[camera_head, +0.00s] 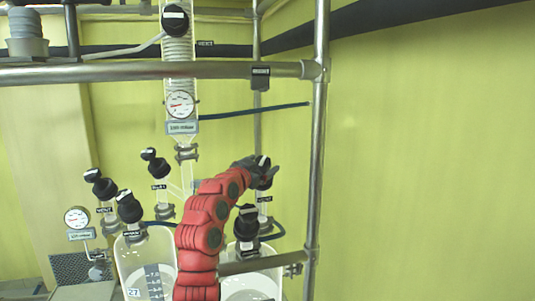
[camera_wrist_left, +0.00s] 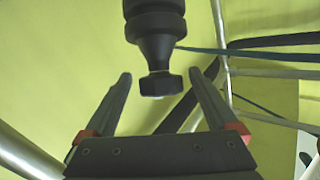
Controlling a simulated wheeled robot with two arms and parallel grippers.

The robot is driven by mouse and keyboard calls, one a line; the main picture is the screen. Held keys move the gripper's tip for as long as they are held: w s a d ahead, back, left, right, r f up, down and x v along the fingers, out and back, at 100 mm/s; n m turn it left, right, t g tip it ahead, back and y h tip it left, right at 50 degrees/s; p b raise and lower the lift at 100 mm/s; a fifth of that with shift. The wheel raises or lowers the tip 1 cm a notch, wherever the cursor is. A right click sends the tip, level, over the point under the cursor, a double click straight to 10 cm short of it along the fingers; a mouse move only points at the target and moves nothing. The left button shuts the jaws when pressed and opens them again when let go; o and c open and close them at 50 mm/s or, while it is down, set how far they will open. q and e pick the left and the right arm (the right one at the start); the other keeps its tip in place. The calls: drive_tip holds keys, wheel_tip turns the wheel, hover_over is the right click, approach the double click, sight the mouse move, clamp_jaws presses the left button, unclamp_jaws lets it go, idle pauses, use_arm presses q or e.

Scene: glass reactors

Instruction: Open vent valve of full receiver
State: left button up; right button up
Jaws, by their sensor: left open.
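My left gripper (camera_head: 256,168), on the red arm, is open at a black-knobbed valve (camera_head: 265,181) above the right glass receiver (camera_head: 252,284). In the left wrist view the black valve knob (camera_wrist_left: 160,84) sits between the tips of the open fingers of my left gripper (camera_wrist_left: 164,80), with a gap on both sides. A small label (camera_head: 265,199) is on this valve's stem, too small to read surely. The left glass receiver (camera_head: 133,258) has a scale and a "27" tag. My arm partly hides the right receiver. My right gripper is not in view.
Another black-knobbed valve (camera_head: 247,222) stands just below my left gripper. More valves (camera_head: 128,206) rise around the left receiver. A steel post (camera_head: 318,150) stands close to the right, and a horizontal rail (camera_head: 150,70) crosses above. A gauge (camera_head: 180,105) hangs on the central column.

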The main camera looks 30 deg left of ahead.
sight(267, 161)
use_arm(q)
drive_tip(key=w, duration=0.1)
drive_tip(key=w+p, duration=0.1)
drive_tip(key=w, duration=0.1)
drive_tip(key=shift+a+r, duration=0.15)
drive_tip(key=shift+a, duration=0.05)
drive_tip(key=shift+w, duration=0.55)
